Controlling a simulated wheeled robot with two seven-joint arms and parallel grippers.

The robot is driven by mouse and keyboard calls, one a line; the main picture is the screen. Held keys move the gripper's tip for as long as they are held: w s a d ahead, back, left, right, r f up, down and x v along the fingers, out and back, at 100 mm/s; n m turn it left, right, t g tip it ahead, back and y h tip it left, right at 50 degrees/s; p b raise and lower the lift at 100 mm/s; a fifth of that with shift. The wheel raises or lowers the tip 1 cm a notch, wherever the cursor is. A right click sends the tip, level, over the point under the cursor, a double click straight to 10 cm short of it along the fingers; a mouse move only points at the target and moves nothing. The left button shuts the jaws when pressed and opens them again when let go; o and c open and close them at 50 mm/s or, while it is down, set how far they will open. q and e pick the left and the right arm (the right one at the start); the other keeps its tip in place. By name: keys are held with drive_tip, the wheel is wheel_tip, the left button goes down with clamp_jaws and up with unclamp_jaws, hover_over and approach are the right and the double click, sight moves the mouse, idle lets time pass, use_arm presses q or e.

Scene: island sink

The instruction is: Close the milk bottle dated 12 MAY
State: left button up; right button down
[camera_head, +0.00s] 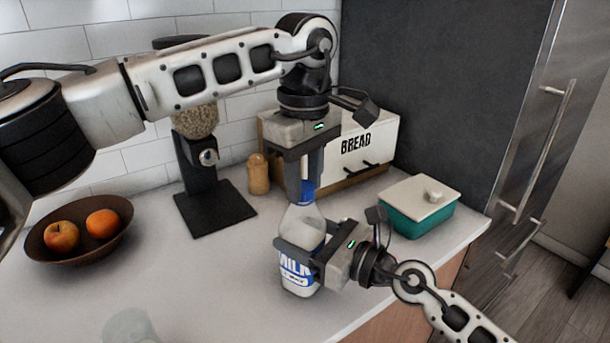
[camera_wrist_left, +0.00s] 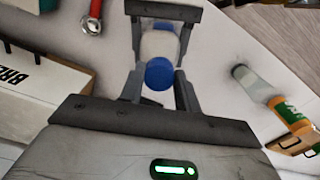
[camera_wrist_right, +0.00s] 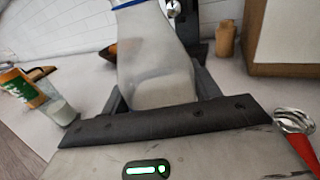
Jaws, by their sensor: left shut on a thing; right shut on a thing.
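The milk bottle (camera_head: 297,272) stands roughly upright on the counter, with a blue and white MILK label whose date I cannot read. My right gripper (camera_head: 300,250) is shut around its upper body; the pale bottle wall also fills the middle of the right wrist view (camera_wrist_right: 160,75). My left gripper (camera_head: 305,188) points down from above, shut on the blue cap (camera_head: 307,190), directly over the bottle's mouth. The cap shows between its fingers in the left wrist view (camera_wrist_left: 159,74). Whether cap and rim touch is unclear.
A fruit bowl (camera_head: 80,245) and a black stand (camera_head: 212,207) are at left. Behind are a wooden shaker (camera_head: 258,174) and bread box (camera_head: 375,145). A teal container (camera_head: 420,215) is at right. An orange-green labelled bottle (camera_wrist_right: 18,88) and red-handled tool (camera_wrist_right: 300,145) lie nearby.

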use_arm(q)
drive_tip(key=m, duration=0.5)
drive_tip(key=shift+a, duration=0.1)
drive_tip(key=m, duration=0.3)
drive_tip(key=shift+s, duration=0.1)
drive_tip(key=m, duration=0.4)
drive_tip(key=shift+a+m, duration=0.15)
drive_tip(key=shift+m, duration=0.25)
drive_tip(key=m, duration=0.4)
drive_tip(key=o, duration=0.9)
drive_tip(key=shift+r, duration=0.1)
drive_tip(key=shift+r, duration=2.15)
